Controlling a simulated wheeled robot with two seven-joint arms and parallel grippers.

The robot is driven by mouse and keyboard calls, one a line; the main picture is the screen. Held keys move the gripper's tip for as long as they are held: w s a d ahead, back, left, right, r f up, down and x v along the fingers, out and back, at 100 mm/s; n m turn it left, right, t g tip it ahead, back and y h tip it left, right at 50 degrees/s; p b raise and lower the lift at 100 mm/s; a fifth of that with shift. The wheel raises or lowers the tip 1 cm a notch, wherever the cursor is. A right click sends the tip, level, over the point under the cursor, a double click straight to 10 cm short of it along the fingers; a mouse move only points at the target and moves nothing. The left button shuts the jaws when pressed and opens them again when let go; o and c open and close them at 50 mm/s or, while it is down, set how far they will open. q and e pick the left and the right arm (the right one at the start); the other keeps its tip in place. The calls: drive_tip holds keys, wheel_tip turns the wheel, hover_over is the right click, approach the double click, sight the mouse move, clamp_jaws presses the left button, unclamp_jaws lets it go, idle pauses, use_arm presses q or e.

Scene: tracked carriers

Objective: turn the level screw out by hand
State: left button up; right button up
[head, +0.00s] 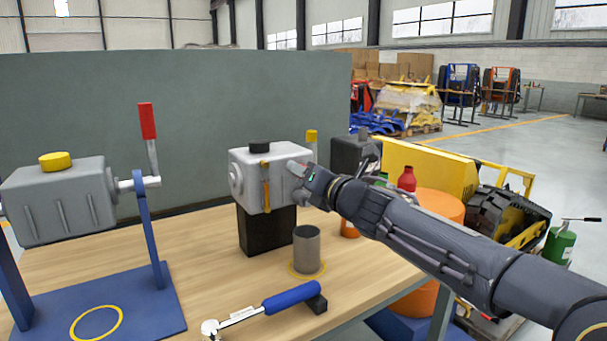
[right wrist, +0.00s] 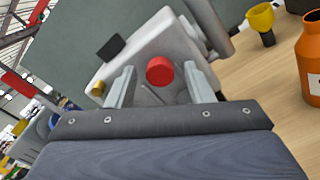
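A pale grey gear housing (head: 245,165) stands on a black block (head: 262,232) on the wooden table. In the right wrist view a round red screw head (right wrist: 160,71), apparently the level screw, sits in the housing face. My right gripper (head: 298,170) is at the housing's right side. Its two fingers stand apart on either side of the red head, with visible gaps. The head view does not clearly show the red screw. My left gripper is out of view.
A grey cup (head: 307,250) stands in a yellow ring in front of the housing. A blue-handled wrench (head: 290,296) lies near the front edge. At left, another grey housing (head: 60,200) hangs on a blue stand (head: 155,300). An orange bottle (right wrist: 310,55) stands right of the housing.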

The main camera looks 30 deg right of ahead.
drive_tip(key=m+p, duration=0.1)
drive_tip(key=m, duration=0.4)
drive_tip(key=m+p, duration=0.1)
drive_tip(key=m, duration=0.1)
drive_tip(key=shift+r+p, duration=0.3)
drive_tip(key=shift+p, duration=0.05)
drive_tip(key=m+p, duration=0.1)
drive_tip(key=m, duration=0.2)
drive_tip(key=shift+f+m, duration=0.15)
drive_tip(key=shift+m, duration=0.15)
drive_tip(key=m+p, duration=0.4)
drive_tip(key=m, duration=0.4)
drive_tip(key=shift+m, duration=0.5)
drive_tip(key=m+p, duration=0.2)
drive_tip(key=m, duration=0.1)
drive_tip(key=m+p, duration=0.2)
drive_tip(key=shift+r+m, duration=0.2)
drive_tip(key=shift+m, duration=0.2)
drive_tip(key=shift+f+m+p, duration=0.1)
drive_tip(key=shift+m+p, duration=0.5)
drive_tip(key=shift+m, duration=0.4)
drive_tip(key=shift+f+m, duration=0.25)
drive_tip(key=shift+m, duration=0.75)
